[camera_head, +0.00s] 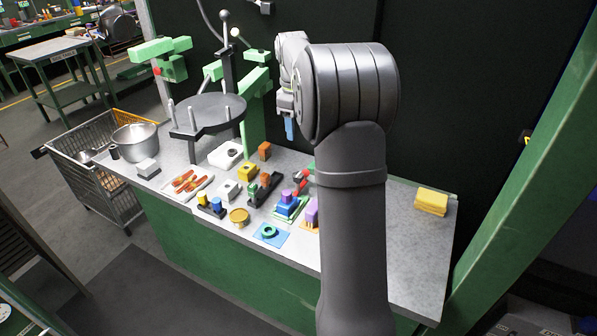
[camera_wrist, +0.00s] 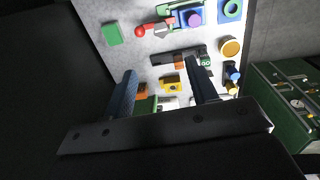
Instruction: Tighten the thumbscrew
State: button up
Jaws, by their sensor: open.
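My gripper (camera_head: 289,128) is open and empty, with its blue fingertips pointing down above the bench. In the wrist view, my gripper (camera_wrist: 161,66) has its two ribbed blue fingers apart, with bench parts beyond them. I cannot tell for certain which part is the thumbscrew. A red ball-ended part (camera_wrist: 139,31) with a grey and green body lies at the top of the wrist view. In the head view, red parts (camera_head: 300,177) show beside my arm, partly hidden. A dark fixture (camera_wrist: 164,58) with an orange block also shows beyond the fingers, apart from them.
The bench (camera_head: 390,225) holds several small parts, including a yellow block (camera_head: 246,173), a white tray (camera_head: 187,184) and a metal pot (camera_head: 136,138). A dark round stand (camera_head: 207,112) rises at the back left. Yellow sponges (camera_head: 431,201) lie at the right, with bare bench nearby.

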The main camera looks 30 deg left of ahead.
aim_at(299, 175)
jog(key=f+n, duration=0.1)
jog(key=f, duration=0.4)
jog(key=f+n, duration=0.1)
jog(key=f, duration=0.5)
jog(key=w+f+n, duration=0.1)
jog(key=f, duration=0.5)
jog(key=shift+d+f+g, duration=0.1)
jog(key=shift+f+g, duration=0.1)
jog(key=shift+g, duration=0.1)
jog(key=c, duration=1)
